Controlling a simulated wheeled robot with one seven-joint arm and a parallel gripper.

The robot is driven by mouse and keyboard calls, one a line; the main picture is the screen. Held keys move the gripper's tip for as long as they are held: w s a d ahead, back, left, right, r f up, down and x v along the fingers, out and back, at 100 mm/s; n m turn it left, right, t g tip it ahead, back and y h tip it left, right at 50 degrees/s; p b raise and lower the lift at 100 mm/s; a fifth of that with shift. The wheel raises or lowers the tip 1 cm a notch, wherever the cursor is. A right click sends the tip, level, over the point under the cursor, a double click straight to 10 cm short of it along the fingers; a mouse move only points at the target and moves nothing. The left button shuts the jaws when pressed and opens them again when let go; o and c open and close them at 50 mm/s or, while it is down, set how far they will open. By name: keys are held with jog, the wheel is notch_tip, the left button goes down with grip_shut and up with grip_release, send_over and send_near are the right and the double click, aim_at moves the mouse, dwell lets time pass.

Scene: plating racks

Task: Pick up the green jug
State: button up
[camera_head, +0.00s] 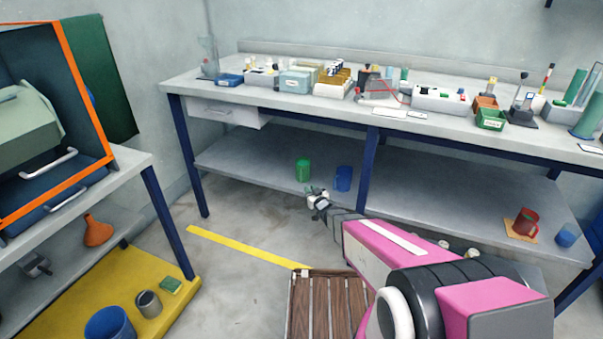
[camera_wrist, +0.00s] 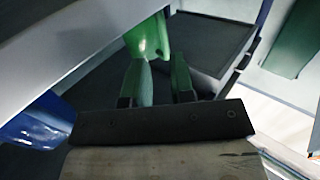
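The green jug (camera_head: 303,169) stands on the lower shelf of the long bench, left of a blue jug (camera_head: 343,178). My gripper (camera_head: 314,190) is at the shelf's front edge, a little in front of the green jug. In the wrist view, my gripper (camera_wrist: 160,62) shows two green fingers set apart with nothing between them. The green jug (camera_wrist: 150,38) is just beyond the fingertips, mostly ahead of the left finger, and is partly cut off by the top of the frame. The blue jug (camera_wrist: 36,122) is at the left edge.
The lower shelf (camera_head: 240,160) is clear left of the green jug. The benchtop (camera_head: 290,90) above it holds bins and tools. A red mug (camera_head: 525,223) and a blue cup (camera_head: 565,236) stand at the shelf's right. A wooden slatted pallet (camera_head: 325,305) lies on the floor.

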aim_at(301, 179)
jog(key=x, duration=0.8)
jog(key=shift+w+a+r, duration=0.15)
jog(key=shift+w+a, duration=0.15)
grip_shut()
